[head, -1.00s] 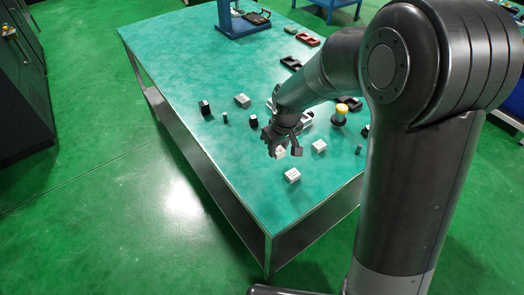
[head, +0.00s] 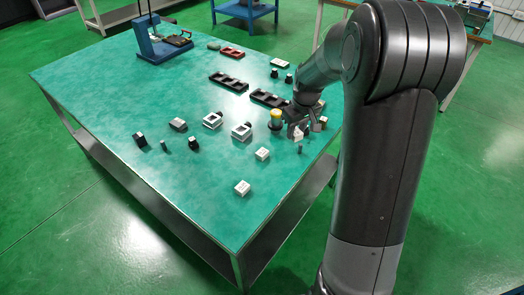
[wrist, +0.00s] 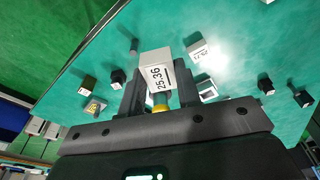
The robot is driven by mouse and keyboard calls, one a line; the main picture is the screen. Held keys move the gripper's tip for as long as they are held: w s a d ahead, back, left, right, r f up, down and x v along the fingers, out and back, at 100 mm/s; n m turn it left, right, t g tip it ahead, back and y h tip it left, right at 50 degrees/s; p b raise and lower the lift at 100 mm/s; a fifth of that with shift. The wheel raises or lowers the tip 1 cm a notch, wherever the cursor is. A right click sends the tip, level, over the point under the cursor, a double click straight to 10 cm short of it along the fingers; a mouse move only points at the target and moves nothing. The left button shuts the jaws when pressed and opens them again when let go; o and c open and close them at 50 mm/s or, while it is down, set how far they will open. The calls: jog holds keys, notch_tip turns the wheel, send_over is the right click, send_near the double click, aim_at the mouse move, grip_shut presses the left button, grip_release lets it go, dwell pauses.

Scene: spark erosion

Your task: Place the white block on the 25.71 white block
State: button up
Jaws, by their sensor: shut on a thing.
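My gripper (head: 300,132) is shut on a white block (wrist: 156,58), whose label reads 25.36, and holds it near the right side of the green table. The held block also shows small in the head view (head: 297,134). Two other white blocks lie on the table: one nearer the middle (head: 262,154) and one closer to the front edge (head: 242,188). Their labels are too small to read in the head view. A labelled white block (wrist: 197,50) also shows to the right of the held block in the wrist view; I cannot read its number surely.
A yellow-topped cylinder (head: 276,116) stands just left of my gripper. White square frames (head: 212,120) and several small dark pieces (head: 140,140) sit further left. Black trays (head: 228,81) and a blue stand (head: 158,45) are farther back. The table's front-left area is clear.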

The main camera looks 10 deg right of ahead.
send_over(262, 151)
jog(key=f, duration=0.6)
jog(key=shift+s+f, duration=0.3)
jog(key=shift+f, duration=2.1)
jog(key=shift+f, duration=0.1)
jog(key=o, duration=1.1)
